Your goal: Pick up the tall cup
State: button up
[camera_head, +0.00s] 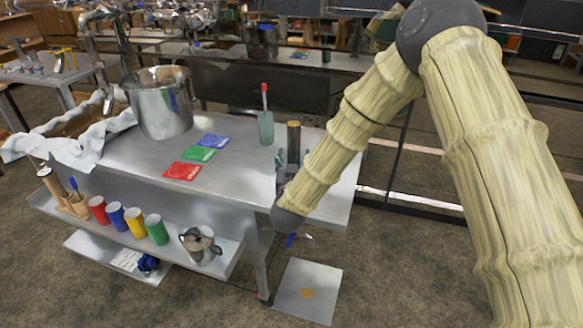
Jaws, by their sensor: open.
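A tall, slim dark cylinder with a brownish top (293,136) stands upright near the right end of the steel table. It looks like the tall cup. A translucent teal tumbler (266,129) with a red-handled tool in it stands just to its left. My arm comes down from the upper right to a dark wrist joint at the table's front edge. My gripper (293,157) is open, with grey fingers showing on both sides of the cylinder's lower part. I cannot tell whether they touch it. The arm and fingers hide the cylinder's base.
The steel table (235,172) also bears a large pot (161,105) and red (182,171), green (198,154) and blue (213,141) cards. The table's middle is clear.

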aim_at(293, 154)
grip_shut()
jog(key=shift+r, duration=0.1)
jog(key=shift+r, duration=0.25)
dwell(0.4)
jog(key=shift+r, duration=1.55)
jog(key=s+r, duration=0.1)
jog(key=s, duration=1.4)
jog(key=shift+s+a+r, duration=0.15)
jog(key=shift+s+a, duration=0.15)
jog(key=shift+s, duration=0.15)
